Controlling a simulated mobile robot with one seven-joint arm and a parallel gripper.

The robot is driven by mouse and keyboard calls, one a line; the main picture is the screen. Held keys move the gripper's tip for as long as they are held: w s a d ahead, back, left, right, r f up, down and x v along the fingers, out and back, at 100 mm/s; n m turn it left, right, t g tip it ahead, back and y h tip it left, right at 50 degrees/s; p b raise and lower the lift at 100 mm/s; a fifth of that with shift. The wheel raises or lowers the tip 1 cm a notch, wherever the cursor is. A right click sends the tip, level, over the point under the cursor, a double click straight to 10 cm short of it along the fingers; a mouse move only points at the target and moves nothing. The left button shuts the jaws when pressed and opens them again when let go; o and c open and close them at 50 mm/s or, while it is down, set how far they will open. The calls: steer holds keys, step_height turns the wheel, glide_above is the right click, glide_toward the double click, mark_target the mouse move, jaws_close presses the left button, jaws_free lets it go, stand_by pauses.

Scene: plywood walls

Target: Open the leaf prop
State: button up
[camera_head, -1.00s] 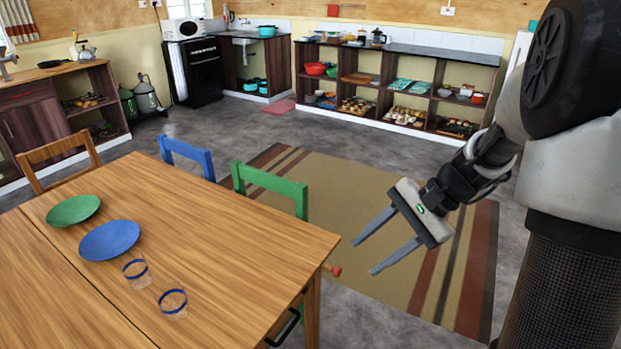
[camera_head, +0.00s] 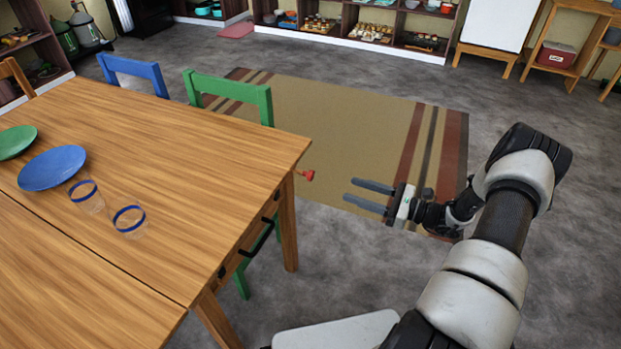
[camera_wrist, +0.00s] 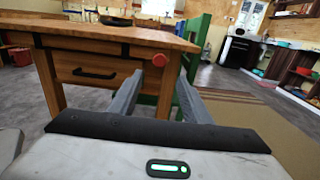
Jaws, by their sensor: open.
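A small red knob (camera_head: 307,175) sticks out from the right end of the wooden table (camera_head: 190,150), just under the tabletop edge; I take it to be the leaf prop's end. It also shows in the wrist view (camera_wrist: 159,60), beyond and slightly above my fingertips. My gripper (camera_head: 349,190) is open and empty, right of the knob, its two grey fingers pointing left toward the table. A gap separates the fingertips from the knob. In the wrist view my fingers (camera_wrist: 159,77) are spread on either side of the knob's line. The rest of the prop is hidden by the table.
A green chair (camera_head: 240,90) and a blue chair (camera_head: 135,72) stand at the table's far side. The table's end has a drawer with a black handle (camera_wrist: 94,74). Plates and two glasses sit on top. Floor and striped rug (camera_head: 330,120) are clear around my gripper.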

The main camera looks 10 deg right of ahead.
mark_target(312, 177)
steer(key=b+x, duration=0.1)
steer(key=x, duration=1.3)
steer(key=shift+w+a+b, duration=0.2)
steer(key=shift+a+b, duration=0.05)
steer(key=shift+b, duration=0.1)
steer(key=shift+s+f, duration=0.1)
jaws_close()
